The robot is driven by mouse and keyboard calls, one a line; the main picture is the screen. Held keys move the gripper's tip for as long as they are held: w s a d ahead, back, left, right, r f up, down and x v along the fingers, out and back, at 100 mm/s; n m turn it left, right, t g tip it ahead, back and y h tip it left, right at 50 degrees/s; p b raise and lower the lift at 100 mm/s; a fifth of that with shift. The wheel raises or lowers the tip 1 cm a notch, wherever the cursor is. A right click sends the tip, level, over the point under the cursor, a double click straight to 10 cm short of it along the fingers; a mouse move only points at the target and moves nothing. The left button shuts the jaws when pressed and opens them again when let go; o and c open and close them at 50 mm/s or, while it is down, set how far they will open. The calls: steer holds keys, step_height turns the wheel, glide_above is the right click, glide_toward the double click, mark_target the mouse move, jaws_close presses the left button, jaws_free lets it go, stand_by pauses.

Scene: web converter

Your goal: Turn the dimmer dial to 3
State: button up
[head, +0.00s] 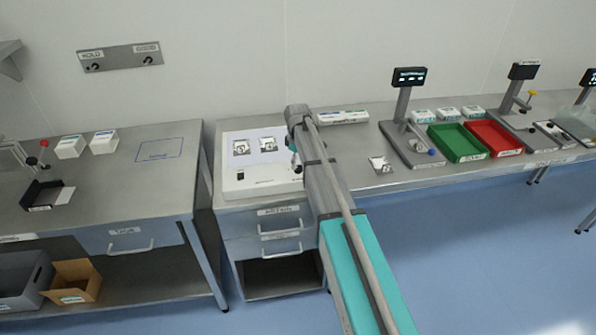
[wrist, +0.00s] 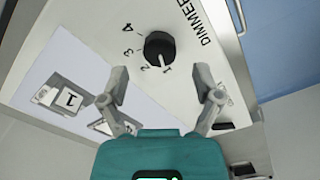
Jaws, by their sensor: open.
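The black dimmer dial (wrist: 160,48) sits on a white panel marked DIMMER, with the numbers 1 to 4 around one side. Its pointer seems to face the 1, though the mark is small. My gripper (wrist: 161,76) is open in the wrist view, its two fingers apart on either side of the space just below the dial, touching nothing.
Printed pieces (head: 268,145) lie on the box's lit top. A steel bench to the right holds a green tray (head: 458,143), a red tray (head: 493,138) and black display stands. A separate bench (head: 125,180) stands to the left, across a narrow gap.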

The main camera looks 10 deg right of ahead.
mark_target(298, 169)
steer(key=shift+f+b, duration=1.1)
steer(key=shift+f, duration=0.25)
jaws_close()
